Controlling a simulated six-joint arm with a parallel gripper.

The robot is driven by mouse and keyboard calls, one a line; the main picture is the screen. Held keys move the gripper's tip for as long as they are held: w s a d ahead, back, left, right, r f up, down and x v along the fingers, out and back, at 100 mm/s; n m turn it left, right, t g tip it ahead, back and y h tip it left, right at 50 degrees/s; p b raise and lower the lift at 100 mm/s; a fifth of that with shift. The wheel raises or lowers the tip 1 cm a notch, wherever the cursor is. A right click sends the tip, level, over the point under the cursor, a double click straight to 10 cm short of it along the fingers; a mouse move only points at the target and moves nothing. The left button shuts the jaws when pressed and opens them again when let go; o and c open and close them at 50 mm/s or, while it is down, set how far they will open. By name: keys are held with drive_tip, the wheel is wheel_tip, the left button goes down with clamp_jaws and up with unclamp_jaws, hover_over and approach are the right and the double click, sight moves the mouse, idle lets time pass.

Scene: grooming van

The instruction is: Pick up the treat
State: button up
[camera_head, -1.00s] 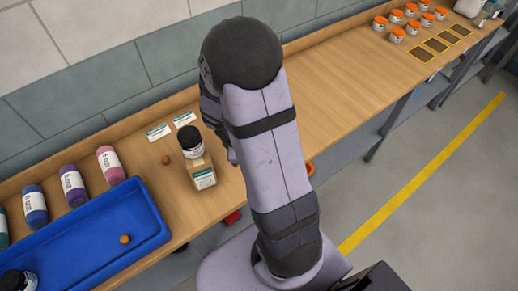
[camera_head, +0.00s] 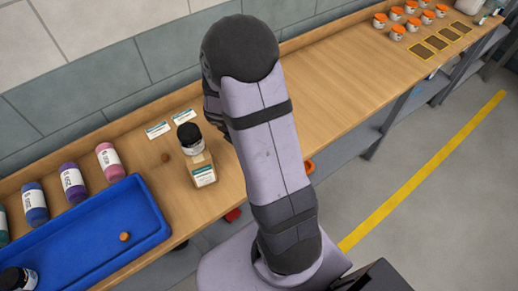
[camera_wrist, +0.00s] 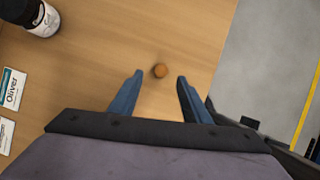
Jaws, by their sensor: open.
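A small round orange-brown treat (camera_wrist: 160,71) lies on the wooden counter in the wrist view. My gripper (camera_wrist: 156,82) is open and empty. Its two blue fingers stand apart, one on each side of the treat in the picture, with the treat just beyond their tips. I cannot tell how high the fingers are above the counter. In the head view my arm hides the fingers. That view shows a small brown round piece (camera_head: 165,158) on the counter and another (camera_head: 124,237) in the blue tray. I cannot tell whether either is the treat in the wrist view.
A black-capped jar (camera_head: 189,136) and a tan labelled block (camera_head: 203,175) stand near two cards (camera_head: 157,130). Orange-lidded jars (camera_head: 397,32) stand at the far right.

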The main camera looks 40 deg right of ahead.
drive_tip(key=shift+x, duration=2.6)
drive_tip(key=shift+s+a+f, duration=0.1)
drive_tip(key=shift+a, duration=0.05)
drive_tip(key=shift+c, duration=0.6)
clamp_jaws()
